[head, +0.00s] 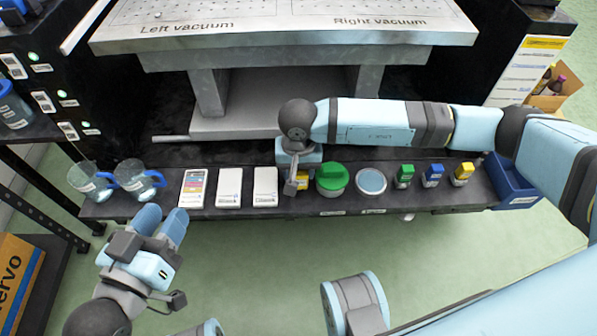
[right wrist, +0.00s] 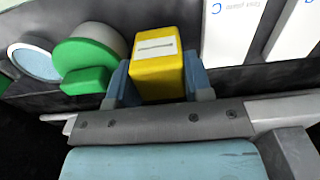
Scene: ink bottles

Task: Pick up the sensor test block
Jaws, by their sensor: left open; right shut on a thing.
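A yellow block (right wrist: 157,72) with a pale label on top, which appears to be the sensor test block, is between the two blue fingers of my right gripper (right wrist: 158,88). The gripper is shut on it. In the head view, the yellow block (head: 302,182) shows only in part below my right gripper (head: 298,172), at the shelf. I cannot tell whether it is touching the shelf. My left gripper (head: 161,222) is open and empty, in front of the shelf at the lower left.
A green-lidded jar (head: 331,178) stands close beside the yellow block, with a round dish (head: 371,181) beyond. White boxes (head: 265,187) stand on the other side. Small ink bottles (head: 433,176), a blue bin (head: 512,182) and glass beakers (head: 137,180) line the shelf. The vacuum table (head: 270,33) stands behind.

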